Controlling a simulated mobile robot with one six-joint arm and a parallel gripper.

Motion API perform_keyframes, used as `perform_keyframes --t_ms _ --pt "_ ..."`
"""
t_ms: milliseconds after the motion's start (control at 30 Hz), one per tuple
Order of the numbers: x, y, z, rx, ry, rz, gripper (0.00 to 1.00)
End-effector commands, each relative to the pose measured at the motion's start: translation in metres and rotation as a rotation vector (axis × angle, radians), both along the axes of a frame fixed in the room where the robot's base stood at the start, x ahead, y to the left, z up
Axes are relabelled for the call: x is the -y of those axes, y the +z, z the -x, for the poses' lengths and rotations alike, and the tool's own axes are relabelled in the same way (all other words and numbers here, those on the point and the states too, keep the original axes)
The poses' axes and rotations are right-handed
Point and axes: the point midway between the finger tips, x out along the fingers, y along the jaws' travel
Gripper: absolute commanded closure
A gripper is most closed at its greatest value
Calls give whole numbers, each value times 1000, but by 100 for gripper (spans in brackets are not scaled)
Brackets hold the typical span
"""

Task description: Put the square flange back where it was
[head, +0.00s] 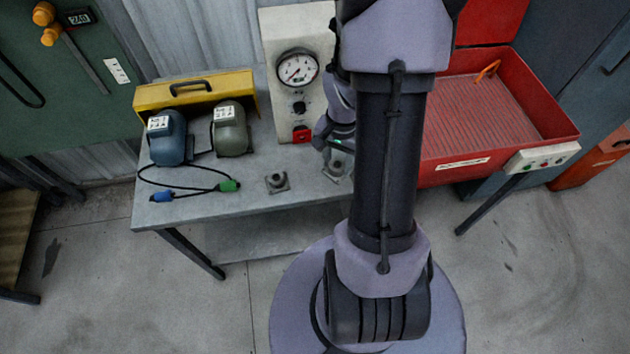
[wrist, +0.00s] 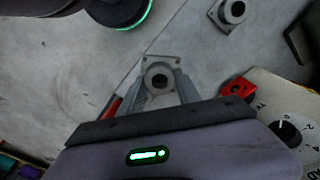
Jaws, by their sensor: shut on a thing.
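My gripper (wrist: 158,88) is shut on a grey square flange (wrist: 158,66), which has a round collar with a dark hole. The fingers sit on either side of the collar. In the head view this flange (head: 337,168) shows at the right end of the grey bench, partly hidden by my arm. I cannot tell whether it touches the bench top. A second, similar grey flange (head: 277,182) stands on the bench to the left, near the front edge. It also shows at the top of the wrist view (wrist: 233,12).
On the bench (head: 225,205) are a blue motor (head: 168,138), a grey-green motor (head: 230,130), a yellow toolbox (head: 195,90) and a cable with blue and green plugs. A panel with a gauge (head: 298,68) stands behind. A red tray (head: 490,110) is at right.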

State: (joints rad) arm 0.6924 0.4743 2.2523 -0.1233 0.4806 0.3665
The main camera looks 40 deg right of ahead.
Motion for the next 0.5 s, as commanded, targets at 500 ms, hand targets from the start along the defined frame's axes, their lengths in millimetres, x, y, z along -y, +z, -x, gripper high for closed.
perform_keyframes --t_ms 500 --pt "46 -19 87 2 -626 1 100"
